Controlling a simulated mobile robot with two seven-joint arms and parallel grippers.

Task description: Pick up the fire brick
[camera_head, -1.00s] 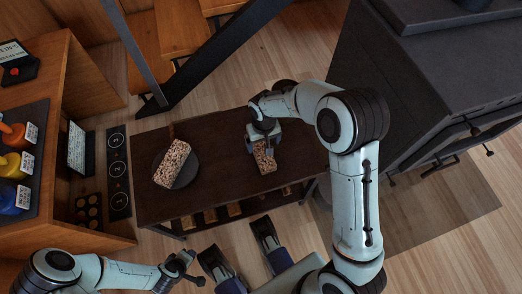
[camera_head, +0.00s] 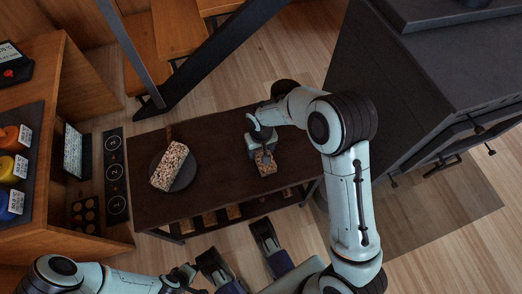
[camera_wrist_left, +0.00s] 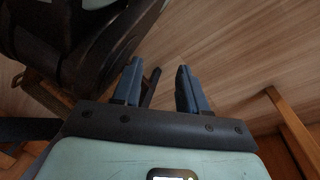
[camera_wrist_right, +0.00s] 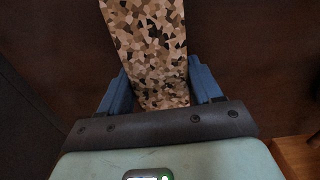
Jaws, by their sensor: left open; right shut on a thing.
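A speckled tan, brown and black brick (camera_head: 266,168) is at the right part of the dark table. My right gripper (camera_head: 261,151) is above it and shut on it. In the right wrist view the speckled brick (camera_wrist_right: 152,45) runs up from between the blue fingers (camera_wrist_right: 160,90); its near end is hidden by the gripper. I cannot tell whether it touches the table. A second, similar speckled brick (camera_head: 168,166) lies on a round dark plate (camera_head: 187,174) at the table's left. My left gripper (camera_wrist_left: 160,88) is open and empty, away from the table.
The dark table (camera_head: 220,135) has bare top between the two bricks, and a lower shelf with several small blocks. A large dark stove (camera_head: 430,85) stands close on the right. A wooden counter (camera_head: 85,190) is on the left. A dark slanted beam (camera_head: 215,60) crosses behind.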

